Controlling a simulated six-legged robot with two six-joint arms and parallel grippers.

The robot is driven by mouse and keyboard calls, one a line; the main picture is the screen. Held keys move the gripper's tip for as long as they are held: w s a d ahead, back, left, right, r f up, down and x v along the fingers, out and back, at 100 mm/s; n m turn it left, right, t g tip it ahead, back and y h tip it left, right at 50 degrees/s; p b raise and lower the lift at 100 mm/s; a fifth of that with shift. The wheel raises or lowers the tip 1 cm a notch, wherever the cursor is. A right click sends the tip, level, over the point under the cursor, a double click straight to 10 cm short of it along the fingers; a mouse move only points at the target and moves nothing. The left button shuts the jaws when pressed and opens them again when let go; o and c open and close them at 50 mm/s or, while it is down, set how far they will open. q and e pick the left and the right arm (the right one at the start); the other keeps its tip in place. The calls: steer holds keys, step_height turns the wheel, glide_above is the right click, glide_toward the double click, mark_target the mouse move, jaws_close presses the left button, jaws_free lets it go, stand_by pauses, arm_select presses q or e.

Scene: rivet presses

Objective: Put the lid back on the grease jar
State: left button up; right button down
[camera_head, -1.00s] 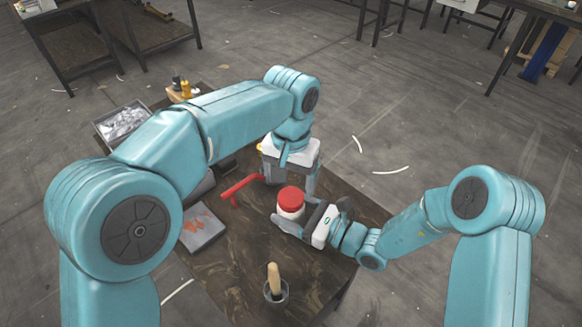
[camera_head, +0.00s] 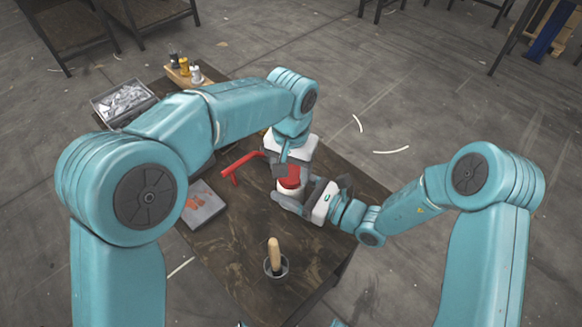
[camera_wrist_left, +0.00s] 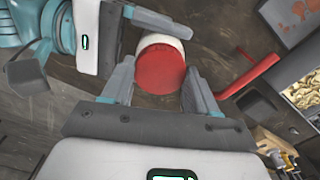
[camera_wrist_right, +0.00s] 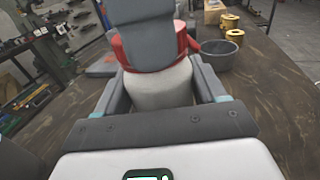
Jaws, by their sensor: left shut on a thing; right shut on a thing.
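The white grease jar (camera_head: 284,193) stands at the right part of the dark table, and its body shows in the right wrist view (camera_wrist_right: 160,86). The red lid (camera_wrist_left: 160,70) sits on top of the jar; it is partly hidden by my left gripper in the head view (camera_head: 291,179). My left gripper (camera_wrist_left: 158,88) is above the jar, shut on the lid with a finger on each side. My right gripper (camera_wrist_right: 160,95) is shut on the jar's body from the side. The lid's seating on the rim is partly hidden.
A cup with a wooden-handled tool (camera_head: 275,264) stands near the front.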

arm_select(q)
steer(key=shift+m, duration=0.8)
steer(key=o, duration=1.2)
steer(key=shift+c, duration=0.2)
steer(key=shift+r, duration=2.3)
steer(key=shift+c, duration=0.4)
step_height(320, 180, up, 4)
steer(key=shift+f+n, duration=0.25)
steer(key=shift+n, duration=0.65)
